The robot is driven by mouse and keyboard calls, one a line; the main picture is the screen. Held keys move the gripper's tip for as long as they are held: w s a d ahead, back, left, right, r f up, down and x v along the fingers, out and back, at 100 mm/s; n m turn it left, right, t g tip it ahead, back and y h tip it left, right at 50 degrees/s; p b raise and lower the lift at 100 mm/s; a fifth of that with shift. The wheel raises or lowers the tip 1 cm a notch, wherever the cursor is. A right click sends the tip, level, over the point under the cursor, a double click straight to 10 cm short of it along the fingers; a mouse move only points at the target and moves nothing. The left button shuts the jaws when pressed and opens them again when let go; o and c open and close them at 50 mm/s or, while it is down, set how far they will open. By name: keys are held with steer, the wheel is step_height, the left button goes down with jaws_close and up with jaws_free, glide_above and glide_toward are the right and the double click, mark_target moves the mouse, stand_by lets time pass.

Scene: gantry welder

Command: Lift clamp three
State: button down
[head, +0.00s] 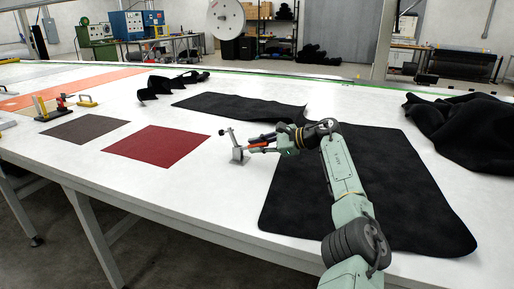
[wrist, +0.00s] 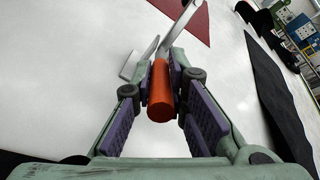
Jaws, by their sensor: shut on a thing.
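A clamp (head: 237,154) with a grey metal body and an orange-red handle is at the tip of my gripper (head: 262,144), over the white table near the red cloth. In the wrist view the orange handle (wrist: 161,92) lies between the purple-padded fingers of my gripper (wrist: 166,80), which are shut on it. The clamp's metal arm and foot extend beyond the fingertips. I cannot tell whether its foot touches the table. No number shows on the clamp.
The white table (head: 200,195) carries a dark red square (head: 157,146), a dark grey square (head: 85,130) and black sheets (head: 375,190). A crumpled black cloth (head: 465,130) lies at the right. Another red-handled tool (head: 62,102) stands at the left. White table is bare around the clamp.

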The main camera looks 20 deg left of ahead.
steer(key=shift+r, duration=0.1)
steer(key=c, duration=1.6)
jaws_free()
steer(key=shift+o, duration=0.2)
steer(key=shift+d, duration=0.1)
steer(key=v, duration=1.1)
steer(key=shift+d+r, duration=0.1)
steer(key=shift+d, duration=0.3)
